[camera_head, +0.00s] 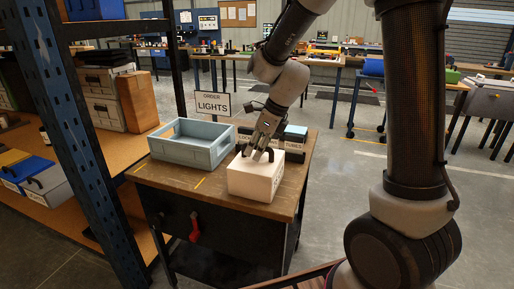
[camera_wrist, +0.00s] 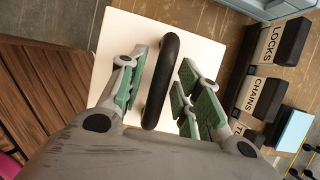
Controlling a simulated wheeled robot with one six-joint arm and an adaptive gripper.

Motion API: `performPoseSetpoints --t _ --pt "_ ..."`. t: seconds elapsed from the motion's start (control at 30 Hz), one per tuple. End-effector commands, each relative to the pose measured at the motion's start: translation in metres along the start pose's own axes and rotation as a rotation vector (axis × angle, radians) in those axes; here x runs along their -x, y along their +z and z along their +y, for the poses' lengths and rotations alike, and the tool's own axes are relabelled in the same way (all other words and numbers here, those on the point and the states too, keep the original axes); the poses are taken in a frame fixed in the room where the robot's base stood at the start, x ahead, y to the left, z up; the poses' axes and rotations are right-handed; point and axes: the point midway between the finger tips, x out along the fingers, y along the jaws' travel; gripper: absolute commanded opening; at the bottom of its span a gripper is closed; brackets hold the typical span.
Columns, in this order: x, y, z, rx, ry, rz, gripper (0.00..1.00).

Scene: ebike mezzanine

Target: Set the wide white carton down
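The wide white carton (camera_head: 254,180) stands on the wooden top of a dark workbench (camera_head: 203,186), near its front right edge. Its white top (camera_wrist: 113,42) fills the middle of the wrist view, with a black arched handle (camera_wrist: 161,82) on it. My gripper (camera_head: 260,152) is over the carton with its fingers pointing down at the handle. In the wrist view, the green-padded fingers (camera_wrist: 160,88) are spread on either side of the handle, with gaps between pads and handle. The carton's underside is hidden.
A blue-grey open crate (camera_head: 191,151) stands left of the carton. Small dark boxes (camera_head: 294,143) stand behind it; labels LOCKS and CHAINS show in the wrist view. A blue rack post (camera_head: 75,130) rises at left. Grey floor lies right.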

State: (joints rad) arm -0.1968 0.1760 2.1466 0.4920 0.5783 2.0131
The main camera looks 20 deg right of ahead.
Motion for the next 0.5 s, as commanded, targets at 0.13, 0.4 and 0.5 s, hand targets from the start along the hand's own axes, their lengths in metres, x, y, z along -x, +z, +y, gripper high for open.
performPoseSetpoints --t 0.13,0.4,0.5 --pt "0.000 0.000 0.000 0.000 0.000 0.000 0.36" --pt "0.013 0.002 -0.001 0.001 -0.002 -0.003 0.36" --pt "0.033 0.002 -0.001 0.000 -0.004 -0.004 0.36"
